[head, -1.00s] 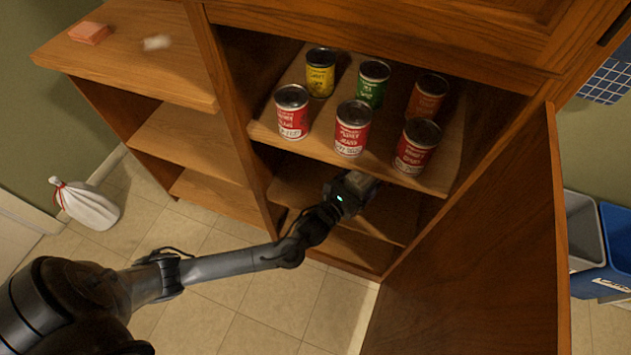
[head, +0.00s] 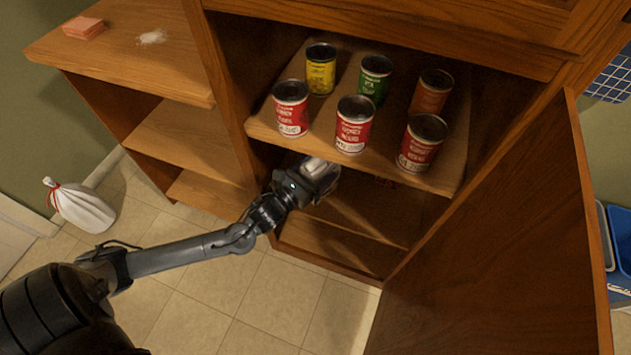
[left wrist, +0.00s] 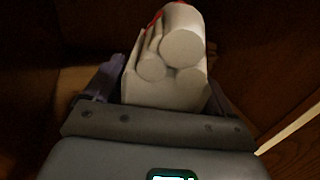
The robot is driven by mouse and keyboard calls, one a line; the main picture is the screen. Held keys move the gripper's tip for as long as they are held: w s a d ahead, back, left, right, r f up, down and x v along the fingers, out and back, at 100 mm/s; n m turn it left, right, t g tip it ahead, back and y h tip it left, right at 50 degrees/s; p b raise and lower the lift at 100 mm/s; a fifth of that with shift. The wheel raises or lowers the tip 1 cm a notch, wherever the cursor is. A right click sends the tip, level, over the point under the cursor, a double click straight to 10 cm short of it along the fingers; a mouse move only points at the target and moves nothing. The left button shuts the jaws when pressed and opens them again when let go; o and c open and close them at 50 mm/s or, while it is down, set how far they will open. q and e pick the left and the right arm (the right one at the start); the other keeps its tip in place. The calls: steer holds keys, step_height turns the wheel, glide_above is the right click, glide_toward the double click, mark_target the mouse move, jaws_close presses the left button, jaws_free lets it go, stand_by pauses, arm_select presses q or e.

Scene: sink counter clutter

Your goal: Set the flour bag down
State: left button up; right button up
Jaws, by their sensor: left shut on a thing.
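My left gripper (head: 318,182) is inside the open cabinet, just below the shelf of cans. In the left wrist view the flour bag (left wrist: 165,75) is a pale, lumpy bag with rounded ends and a bit of red at its top. It sits between the two dark fingers, and the gripper is shut on it. In the head view the bag is mostly hidden by the gripper and the shelf above; a small red patch shows beyond the gripper under the shelf edge. I cannot tell whether the bag touches the lower shelf. My right gripper is not in view.
Several cans stand on the upper shelf (head: 262,130) directly above the gripper. The open door (head: 500,240) bounds the right side. Part of the lower shelf (head: 350,222) is bare. A white tied sack (head: 84,207) lies on the floor at left.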

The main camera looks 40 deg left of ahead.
arm_select(q)
steer(key=shift+a+f+b, duration=0.1)
steer(key=shift+f+b, duration=1.3)
steer(key=shift+f, duration=0.85)
steer(key=shift+a+f, duration=0.15)
steer(key=shift+a, duration=0.1)
steer(key=o, duration=1.5)
steer(key=shift+f, duration=0.2)
steer(key=shift+o, duration=1.1)
steer(key=shift+r, duration=0.1)
